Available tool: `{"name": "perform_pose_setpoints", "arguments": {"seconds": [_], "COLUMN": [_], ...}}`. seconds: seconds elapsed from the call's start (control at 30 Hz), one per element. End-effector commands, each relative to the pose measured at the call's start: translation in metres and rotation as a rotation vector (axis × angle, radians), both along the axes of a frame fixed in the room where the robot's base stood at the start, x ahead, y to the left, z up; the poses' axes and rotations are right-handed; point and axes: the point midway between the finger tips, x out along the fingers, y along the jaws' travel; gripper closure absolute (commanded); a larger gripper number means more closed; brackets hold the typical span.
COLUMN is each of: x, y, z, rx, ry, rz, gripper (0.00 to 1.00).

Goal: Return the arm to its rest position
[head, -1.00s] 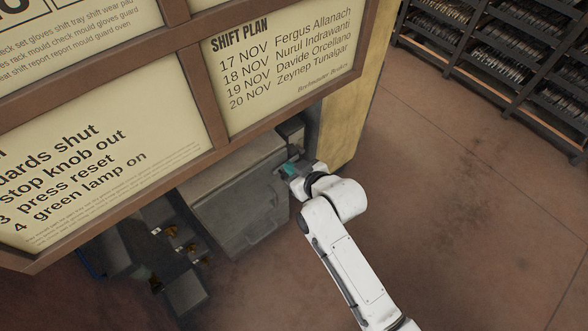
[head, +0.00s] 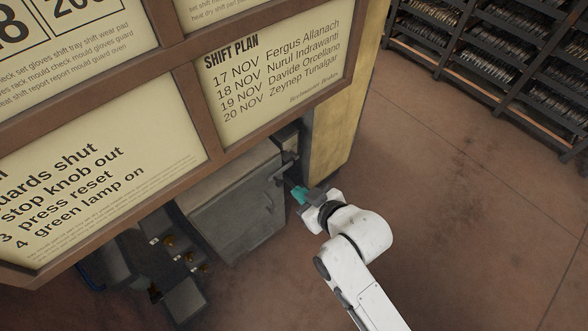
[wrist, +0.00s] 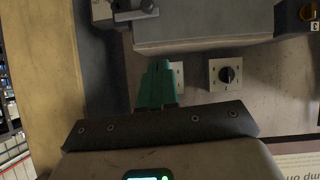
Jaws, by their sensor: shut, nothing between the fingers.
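My gripper (head: 299,193) is at the end of my white arm, in the middle of the head view. Its teal fingers are together and hold nothing. It is near the right end of a grey metal box (head: 236,206) under the notice board. In the wrist view the teal fingers (wrist: 158,86) point towards a pale panel. They overlap a small plate on it, and whether they touch it cannot be told. A black rotary knob (wrist: 227,75) on a white square plate is to their right.
A brown-framed notice board (head: 200,110) overhangs the box. A yellow post (head: 335,130) stands to the right of the box. Dark racks (head: 500,60) filled with parts are at the upper right. The brown floor (head: 470,220) between is clear.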

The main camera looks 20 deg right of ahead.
Motion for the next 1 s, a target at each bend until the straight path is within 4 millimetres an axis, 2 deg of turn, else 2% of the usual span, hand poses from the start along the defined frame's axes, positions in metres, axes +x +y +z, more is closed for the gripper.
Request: {"name": "perform_pose_setpoints", "arguments": {"seconds": [0.27, 0.37, 0.47, 0.57, 0.7, 0.83, 0.9, 1.0], "x": [0.0, -0.012, -0.038, -0.078, -0.142, -0.193, -0.213, -0.232], "y": [0.0, -0.011, -0.031, -0.055, -0.086, -0.105, -0.111, -0.115], "z": [0.0, 0.006, 0.013, 0.023, 0.042, 0.061, 0.069, 0.075], "rx": [0.0, -0.009, -0.025, -0.042, -0.06, -0.069, -0.072, -0.074], "ry": [0.002, 0.063, 0.188, 0.36, 0.601, 0.781, 0.848, 0.91], "rz": [-0.002, -0.02, -0.061, -0.12, -0.217, -0.293, -0.324, -0.351], "gripper": [1.0, 1.0, 1.0, 1.0, 1.0, 1.0, 1.0, 1.0]}}
